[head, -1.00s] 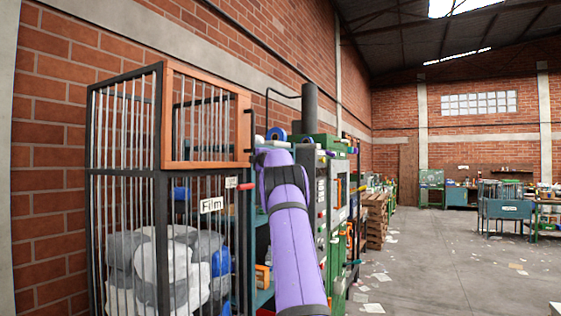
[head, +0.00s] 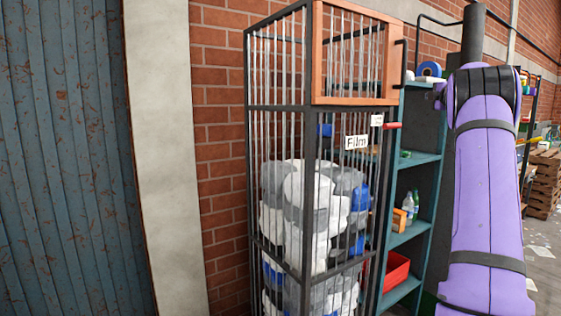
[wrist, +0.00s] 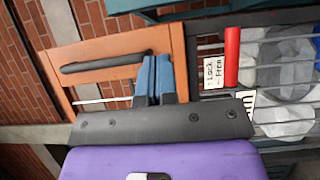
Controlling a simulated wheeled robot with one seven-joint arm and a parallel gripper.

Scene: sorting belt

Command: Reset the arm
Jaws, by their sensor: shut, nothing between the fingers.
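My gripper (wrist: 154,78) shows in the wrist view with its two blue fingers together and nothing between them. Behind it are the orange-framed door (wrist: 105,52) of the film cage and its black handle. In the head view my purple arm rises at the right, in front of the shelf, and hides part of it. The gripper itself cannot be made out in the head view.
A barred cage (head: 308,180) labelled "Film" holds white, grey and blue bundles. A teal shelf (head: 415,240) beside it carries bottles and a red bin (head: 396,270). A blue corrugated door (head: 70,160) is at left. Wooden pallets (head: 543,183) stand at far right.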

